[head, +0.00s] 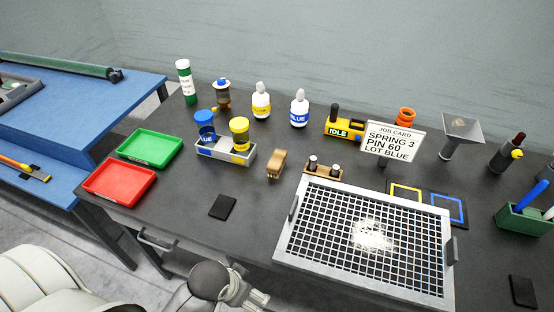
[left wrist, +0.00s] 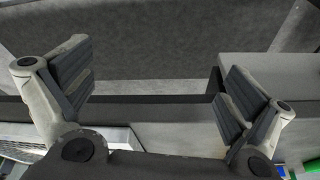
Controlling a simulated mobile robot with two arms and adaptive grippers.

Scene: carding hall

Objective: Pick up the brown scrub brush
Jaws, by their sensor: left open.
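The brown scrub brush (head: 277,163) is a small tan-brown block on the dark tabletop, near the middle in the head view. It stands between the grey caddy and the grid-topped tray, with nothing touching it that I can see. My left gripper (head: 255,298) is low at the front edge of the table, well short of the brush. In the left wrist view my left gripper (left wrist: 158,85) has its two padded fingers wide apart with nothing between them. The brush cannot be made out in that view. My right gripper is not in view.
The grey caddy (head: 218,150) holds blue- and yellow-topped jars left of the brush. The metal grid tray (head: 282,250) and a small wooden rack (head: 324,171) are to its right. Bottles stand behind. A black pad (head: 222,206) lies in front left; bare tabletop surrounds it.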

